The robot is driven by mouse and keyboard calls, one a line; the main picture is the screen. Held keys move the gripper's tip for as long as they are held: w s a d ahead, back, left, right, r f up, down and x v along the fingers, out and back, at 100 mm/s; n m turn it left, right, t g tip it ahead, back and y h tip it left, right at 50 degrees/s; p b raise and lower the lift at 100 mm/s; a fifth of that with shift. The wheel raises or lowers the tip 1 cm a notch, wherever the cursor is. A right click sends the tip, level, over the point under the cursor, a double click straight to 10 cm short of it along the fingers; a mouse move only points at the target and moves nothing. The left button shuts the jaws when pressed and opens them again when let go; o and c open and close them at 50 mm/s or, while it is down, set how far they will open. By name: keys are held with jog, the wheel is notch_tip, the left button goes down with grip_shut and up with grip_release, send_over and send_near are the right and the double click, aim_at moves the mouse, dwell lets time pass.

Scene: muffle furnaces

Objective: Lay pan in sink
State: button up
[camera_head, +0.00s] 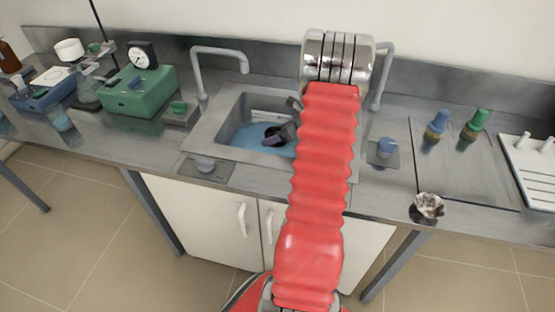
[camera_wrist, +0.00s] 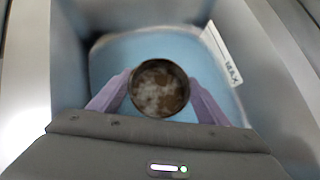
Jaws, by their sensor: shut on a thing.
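The sink (camera_head: 240,108) is a grey metal basin set in the counter, with a pale blue bottom. In the wrist view the sink (camera_wrist: 67,60) surrounds my gripper, and a MAX mark shows on its wall. The pan (camera_wrist: 160,88) is a small round vessel with a dark rim and a mottled brown and whitish inside. It sits between the two purple fingers of my gripper (camera_head: 273,138), which are shut on it over the blue bottom. I cannot tell whether the pan touches the bottom. In the head view my red arm hides the sink's right part, and I cannot make out the pan.
Two grey taps (camera_head: 197,72) rise behind the sink, one partly behind my arm. A green device (camera_head: 138,92) stands to the left. Two bottles (camera_head: 437,125) and a white rack (camera_head: 532,165) are to the right.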

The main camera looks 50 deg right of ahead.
jog(key=shift+f, duration=0.1)
jog(key=shift+f, duration=3)
jog(key=shift+f, duration=0.1)
jog(key=shift+f, duration=1.75)
jog(key=shift+f, duration=0.15)
jog(key=o, duration=1.2)
jog(key=shift+o, duration=0.2)
jog(key=v, duration=1.2)
